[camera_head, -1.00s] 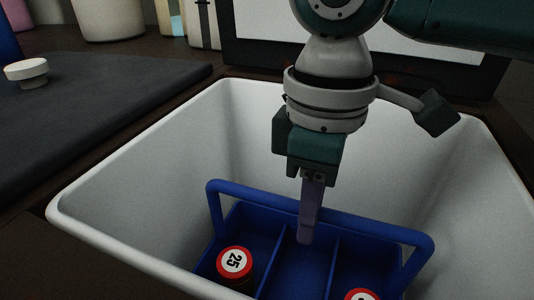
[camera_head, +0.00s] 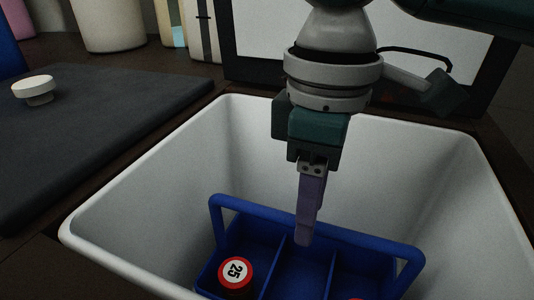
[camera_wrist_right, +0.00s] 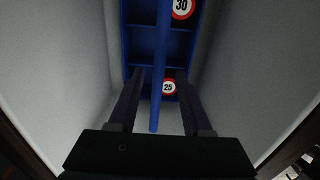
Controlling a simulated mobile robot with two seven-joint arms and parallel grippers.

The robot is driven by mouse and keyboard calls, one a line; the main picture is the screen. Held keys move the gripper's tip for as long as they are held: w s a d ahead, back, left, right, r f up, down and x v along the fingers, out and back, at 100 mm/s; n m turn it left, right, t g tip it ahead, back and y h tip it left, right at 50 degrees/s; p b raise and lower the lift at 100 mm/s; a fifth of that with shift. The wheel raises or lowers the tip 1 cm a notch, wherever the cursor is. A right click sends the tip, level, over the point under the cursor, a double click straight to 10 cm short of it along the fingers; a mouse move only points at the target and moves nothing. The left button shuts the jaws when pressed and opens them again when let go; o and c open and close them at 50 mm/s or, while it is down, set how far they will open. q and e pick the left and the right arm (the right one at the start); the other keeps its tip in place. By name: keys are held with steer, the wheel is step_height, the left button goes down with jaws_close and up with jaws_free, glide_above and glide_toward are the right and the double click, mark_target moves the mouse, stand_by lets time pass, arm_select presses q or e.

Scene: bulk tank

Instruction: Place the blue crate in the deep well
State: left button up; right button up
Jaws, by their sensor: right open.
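The blue crate (camera_head: 262,238) is down inside the white deep well (camera_head: 130,185), with its carry handle upright across it. A red-rimmed lid marked 25 (camera_head: 235,270) sits in its left compartment. My right gripper (camera_head: 305,238) points down into the well at the crate's handle. In the right wrist view, the open right gripper (camera_wrist_right: 158,88) has a finger on each side of the blue handle bar (camera_wrist_right: 161,50), apart from it. Lids marked 30 (camera_wrist_right: 182,6) and 25 (camera_wrist_right: 168,87) show in the crate there. The crate's near end is cut off in the head view. My left gripper is not seen.
A dark mat (camera_head: 110,120) with a white round knob (camera_head: 33,88) on it lies left of the well. Pale containers (camera_head: 108,25) and a dark-framed panel (camera_head: 255,45) stand behind. The well's walls surround my right gripper closely.

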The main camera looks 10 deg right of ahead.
step_height(320, 180, up, 8)
steer(key=p, duration=0.3)
steer(key=shift+r, duration=0.15)
